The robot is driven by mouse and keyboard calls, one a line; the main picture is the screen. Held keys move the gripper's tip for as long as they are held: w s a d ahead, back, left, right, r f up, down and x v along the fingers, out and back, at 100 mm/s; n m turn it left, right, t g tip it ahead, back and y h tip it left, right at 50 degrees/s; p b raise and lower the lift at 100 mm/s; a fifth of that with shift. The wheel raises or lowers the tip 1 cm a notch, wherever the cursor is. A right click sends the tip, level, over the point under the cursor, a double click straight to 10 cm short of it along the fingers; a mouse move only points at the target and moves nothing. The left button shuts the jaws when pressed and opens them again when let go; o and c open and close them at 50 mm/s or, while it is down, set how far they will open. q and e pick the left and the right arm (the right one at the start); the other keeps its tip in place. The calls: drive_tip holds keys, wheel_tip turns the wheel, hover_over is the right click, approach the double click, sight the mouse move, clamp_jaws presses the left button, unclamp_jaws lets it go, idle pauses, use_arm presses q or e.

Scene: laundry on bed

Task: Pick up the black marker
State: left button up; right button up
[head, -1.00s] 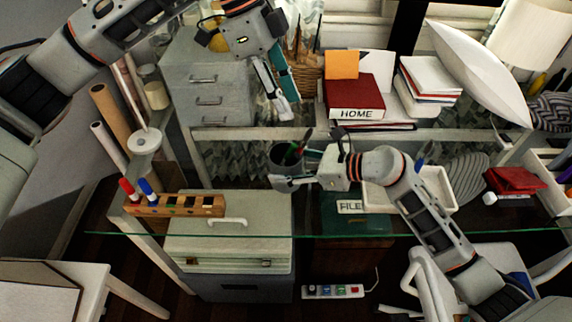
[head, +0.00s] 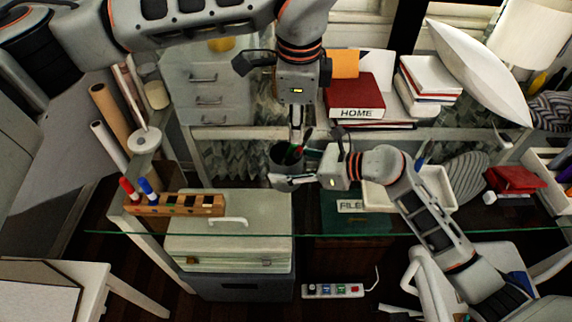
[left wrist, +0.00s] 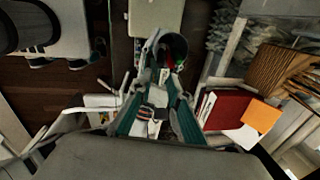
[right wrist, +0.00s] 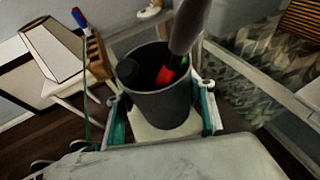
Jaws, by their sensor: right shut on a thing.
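The dark grey pen cup (head: 284,168) is gripped by my right gripper (head: 290,183) above the glass desk. In the right wrist view, the cup (right wrist: 158,106) stands between the teal finger pads. A black round end, apparently the black marker (right wrist: 128,70), shows inside the cup's left side. A red-tipped pen (right wrist: 166,76) is beside it. My left gripper (head: 297,130) points down just above the cup. Its grey finger shows over the cup in the right wrist view. In the left wrist view its fingers (left wrist: 160,75) are slightly apart, with nothing visible held, near the cup rim (left wrist: 178,45).
A wooden block (head: 175,205) with red and blue markers stands at the left. A red HOME book (head: 356,97) lies behind to the right. A white tray (head: 440,185) is behind my right arm.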

sight(294, 153)
use_arm(q)
drive_tip(key=shift+w+a+f, duration=0.1)
drive_tip(key=shift+w+f, duration=0.15)
drive_tip(key=shift+f, duration=1.45)
drive_tip(key=shift+w+d+f, duration=0.1)
drive_tip(key=shift+w+f, duration=0.2)
drive_tip(key=shift+f, duration=1.35)
drive_tip(key=shift+w+a+f, duration=0.1)
drive_tip(key=shift+w+f, duration=0.15)
drive_tip(key=shift+f, duration=1.45)
clamp_jaws()
